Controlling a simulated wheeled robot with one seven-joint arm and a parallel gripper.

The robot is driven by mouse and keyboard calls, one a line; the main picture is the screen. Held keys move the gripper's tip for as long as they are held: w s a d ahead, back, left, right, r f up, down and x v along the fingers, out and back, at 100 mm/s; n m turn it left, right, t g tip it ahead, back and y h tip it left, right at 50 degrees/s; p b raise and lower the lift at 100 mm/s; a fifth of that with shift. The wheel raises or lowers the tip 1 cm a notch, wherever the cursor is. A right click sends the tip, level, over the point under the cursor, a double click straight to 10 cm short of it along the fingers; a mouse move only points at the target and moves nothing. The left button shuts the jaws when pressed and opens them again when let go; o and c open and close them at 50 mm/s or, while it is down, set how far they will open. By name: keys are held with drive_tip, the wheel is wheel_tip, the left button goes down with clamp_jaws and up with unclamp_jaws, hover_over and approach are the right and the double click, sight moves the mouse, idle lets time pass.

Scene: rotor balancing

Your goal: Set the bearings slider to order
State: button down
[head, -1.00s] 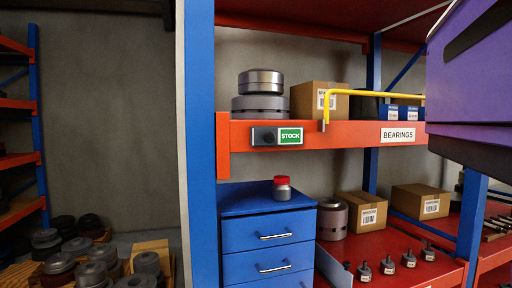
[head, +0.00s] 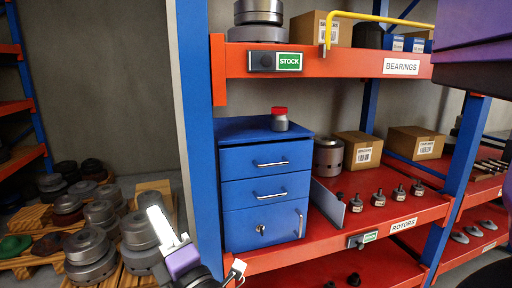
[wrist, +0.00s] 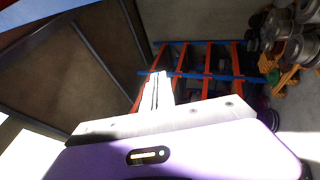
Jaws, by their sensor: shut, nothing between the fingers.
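The bearings slider (head: 262,62) is a small black block on the orange front beam of the upper shelf. A green label reading STOCK (head: 289,62) shows right beside it. The white BEARINGS sign (head: 401,66) is farther right on the same beam. My gripper (head: 156,222) is low in the head view, left of the blue upright and well below the slider. Its white fingers are together and empty. In the wrist view my gripper (wrist: 158,88) points at distant orange and blue racks, and I cannot make out the slider there.
A yellow rail (head: 378,18) sticks up above the beam, right of the slider. A blue drawer cabinet (head: 266,190) with a red-capped jar (head: 280,118) stands below. The lower ROTORS shelf has its own slider (head: 356,242). Metal rotors (head: 92,250) lie on pallets at left.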

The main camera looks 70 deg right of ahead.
drive_tip(key=d+r+m+g+h+b, duration=0.1)
drive_tip(key=d+r+m+g+h, duration=0.15)
drive_tip(key=d+r+h, duration=0.35)
drive_tip(key=d+r+m+g+h, duration=0.1)
drive_tip(key=d+r+g+h, duration=0.15)
drive_tip(key=r, duration=0.55)
drive_tip(key=s+d+r+m+g+h+b, duration=0.1)
drive_tip(key=s+d+r+m+g+h, duration=0.2)
drive_tip(key=g, duration=0.8)
drive_tip(key=s+d+r+m, duration=0.2)
drive_tip(key=s+d+r, duration=0.1)
drive_tip(key=s+r, duration=0.1)
drive_tip(key=shift+s+d+r, duration=0.3)
drive_tip(key=shift+s+r, duration=0.05)
drive_tip(key=shift+s, duration=0.05)
drive_tip(key=p, duration=0.3)
approach(256, 69)
drive_tip(key=w+d+r, duration=0.1)
drive_tip(key=w+d, duration=0.1)
drive_tip(key=shift+s+d+r+p, duration=0.45)
drive_tip(key=shift+s+d+r, duration=0.25)
drive_tip(key=shift+d+r, duration=0.15)
drive_tip(key=shift+s+d+r, duration=0.15)
drive_tip(key=shift+s+d, duration=0.2)
drive_tip(key=shift+d, duration=0.15)
